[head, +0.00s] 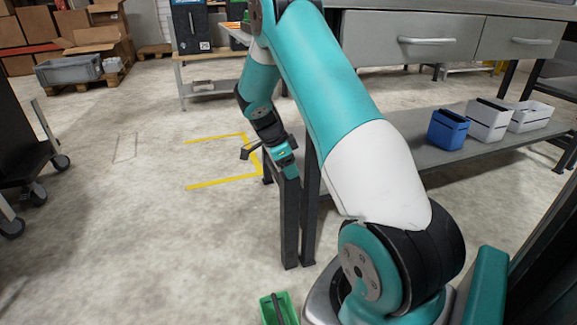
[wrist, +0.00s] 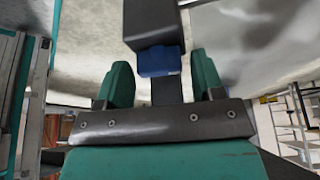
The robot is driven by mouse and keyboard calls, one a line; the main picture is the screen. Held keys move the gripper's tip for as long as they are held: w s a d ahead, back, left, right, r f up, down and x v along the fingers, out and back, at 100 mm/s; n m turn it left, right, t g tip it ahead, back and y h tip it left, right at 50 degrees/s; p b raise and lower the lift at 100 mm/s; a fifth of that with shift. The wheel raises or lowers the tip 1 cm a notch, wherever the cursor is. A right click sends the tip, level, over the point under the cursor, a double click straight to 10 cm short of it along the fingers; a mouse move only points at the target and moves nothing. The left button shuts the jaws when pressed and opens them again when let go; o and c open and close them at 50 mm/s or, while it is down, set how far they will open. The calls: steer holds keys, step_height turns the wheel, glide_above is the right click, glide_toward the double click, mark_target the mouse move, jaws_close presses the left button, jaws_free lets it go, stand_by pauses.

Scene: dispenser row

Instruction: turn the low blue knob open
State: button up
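In the wrist view, a small blue part (wrist: 160,61), which looks like the low blue knob, sits at the end of a dark grey block (wrist: 152,22). My gripper (wrist: 160,74) is open, with one teal finger on each side of the blue part in the picture and narrow gaps between. I cannot tell how deep the blue part lies between the fingers, or its turn angle. In the head view my gripper (head: 288,166) is low by the dark table legs; the knob cannot be made out there.
A workbench with drawers (head: 425,38) and a lower shelf (head: 425,158) stands at the right. A blue bin (head: 448,131) and white bins (head: 489,121) sit on that shelf. A green bin (head: 279,310) is near my base.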

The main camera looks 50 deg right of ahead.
steer(key=c, duration=0.7)
steer(key=shift+o, duration=0.2)
steer(key=shift+r+n+p, duration=0.3)
steer(key=shift+n+p, duration=0.1)
steer(key=shift+p, duration=0.55)
steer(key=shift+f+n+h, duration=0.25)
steer(key=shift+n+h, duration=0.05)
steer(key=shift+n, duration=0.1)
steer(key=o, duration=0.9)
steer(key=shift+t, duration=0.3)
steer(key=shift+r+p, duration=0.1)
steer(key=shift+p, duration=0.2)
steer(key=p+v, duration=0.6)
steer(key=v, duration=1.1)
steer(key=shift+r, duration=0.1)
